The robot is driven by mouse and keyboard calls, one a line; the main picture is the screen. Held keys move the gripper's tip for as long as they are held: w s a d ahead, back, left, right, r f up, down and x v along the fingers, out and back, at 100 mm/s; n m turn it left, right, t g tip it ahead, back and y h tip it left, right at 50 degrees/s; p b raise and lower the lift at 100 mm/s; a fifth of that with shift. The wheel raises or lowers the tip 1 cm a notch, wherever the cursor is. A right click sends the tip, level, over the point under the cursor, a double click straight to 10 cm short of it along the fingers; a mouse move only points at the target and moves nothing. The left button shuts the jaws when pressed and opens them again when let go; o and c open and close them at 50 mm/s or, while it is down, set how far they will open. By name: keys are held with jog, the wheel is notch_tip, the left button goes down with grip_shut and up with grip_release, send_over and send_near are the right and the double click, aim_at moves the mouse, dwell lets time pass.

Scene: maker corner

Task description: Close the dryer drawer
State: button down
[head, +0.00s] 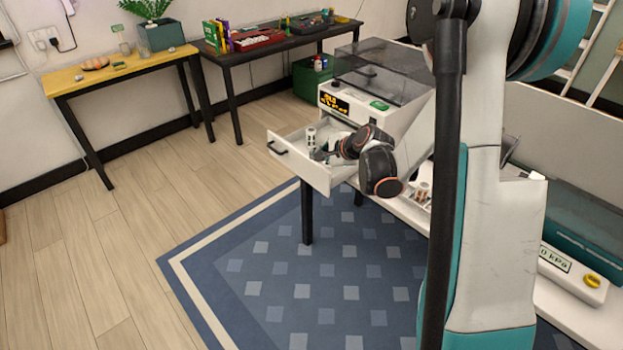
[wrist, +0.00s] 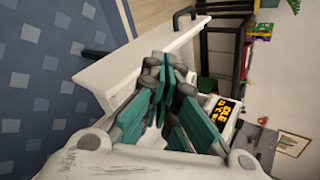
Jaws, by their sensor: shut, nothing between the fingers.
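The dryer (head: 395,115) is a white box with a dark see-through lid and a lit orange display; the display also shows in the wrist view (wrist: 228,110). Its white drawer (head: 310,177) stands pulled out to the left, with a black handle (head: 278,148) on its front. My gripper (head: 322,154) is over the open drawer, behind its front panel. In the wrist view my gripper (wrist: 168,85) has its teal fingers shut and empty, close to the white drawer wall (wrist: 130,72). I cannot tell whether they touch it. My fingers hide part of the drawer's inside.
A blue patterned rug (head: 270,260) lies below on the wood floor. A yellow table (head: 130,72) and a dark bench (head: 285,42) line the wall. A gauge box (head: 572,270) sits at the right. Floor left of the drawer is clear.

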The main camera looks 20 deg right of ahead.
aim_at(312, 181)
jog(key=s+a+m+g+h+p, duration=0.1)
jog(key=a+m+g+h+p, duration=0.25)
jog(key=m, duration=1.15)
jog(key=s+a+m+g+h, duration=0.15)
jog(key=a+m+g, duration=0.4)
jog(key=m, duration=1.05)
jog(key=shift+n, duration=0.3)
jog(key=shift+w+d+f+b, duration=0.5)
jog(key=shift+d+f+b, duration=0.45)
jog(key=shift+f, duration=0.8)
jog(key=shift+w+d+f+b, duration=0.55)
jog(key=shift+d+f, duration=0.7)
jog(key=shift+f, duration=0.45)
jog(key=shift+w+d+f+b, duration=0.45)
jog(key=shift+d+f+b, duration=0.5)
jog(key=shift+f, duration=0.8)
jog(key=shift+d, duration=0.2)
